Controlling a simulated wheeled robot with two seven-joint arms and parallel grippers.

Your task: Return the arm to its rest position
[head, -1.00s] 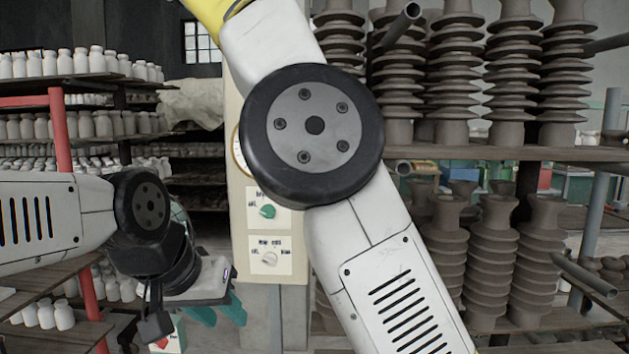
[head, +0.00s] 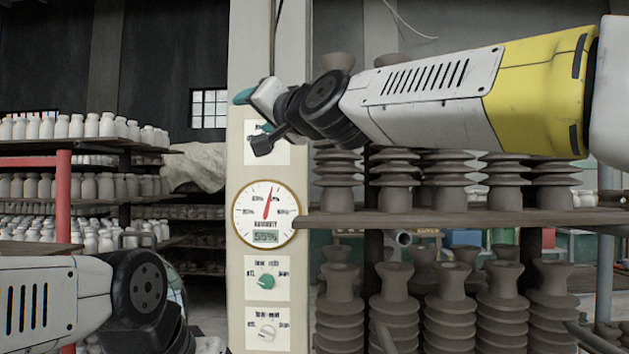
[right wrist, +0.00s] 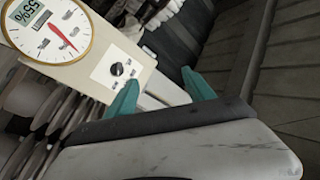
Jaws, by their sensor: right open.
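My right arm reaches in from the right across the top of the head view. Its gripper (head: 245,97) has teal fingers and hangs in front of the upper part of the pale control column, beside the top dial plate. In the right wrist view the two teal fingers (right wrist: 162,92) are spread apart with nothing between them. My left arm (head: 60,300) shows at the lower left of the head view; its fingers are out of the picture below.
The column (head: 240,230) carries a round humidity gauge (head: 267,213), a green knob (head: 266,281) and a pale knob (head: 267,331). Shelves of brown ribbed insulators (head: 400,300) stand at right. White jars (head: 90,127) fill shelves at left. A pale draped heap (head: 197,166) lies between.

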